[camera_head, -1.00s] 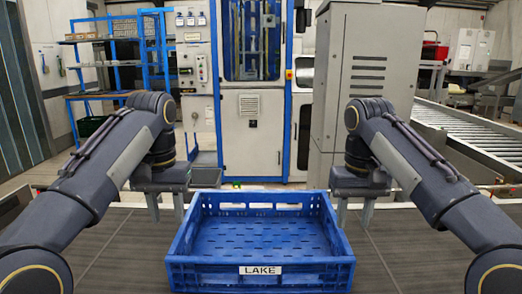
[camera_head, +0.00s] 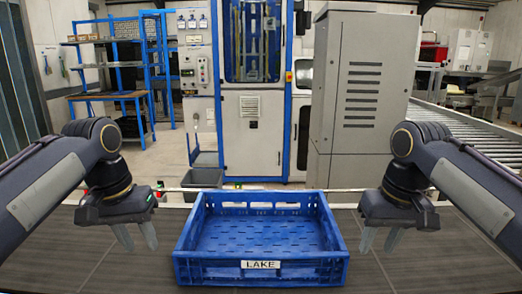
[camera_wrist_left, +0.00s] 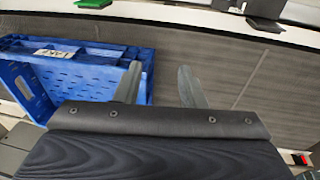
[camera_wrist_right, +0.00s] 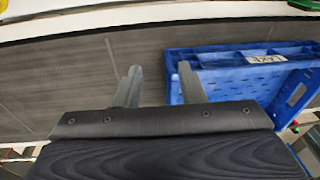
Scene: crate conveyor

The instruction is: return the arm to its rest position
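My left gripper (camera_head: 134,236) hangs to the left of the blue crate, apart from it, with its two fingers spread and nothing between them. My right gripper (camera_head: 379,240) hangs to the right of the crate, also apart from it, open and empty. The fingers of the left one show in the left wrist view (camera_wrist_left: 160,85), and those of the right one in the right wrist view (camera_wrist_right: 158,85).
The empty blue crate (camera_head: 262,271), labelled LAKE, sits upright on the dark conveyor surface (camera_head: 400,268) between my grippers. Grey and blue cabinets stand behind. A roller conveyor (camera_head: 470,135) runs at the right, shelves (camera_head: 108,95) at the left.

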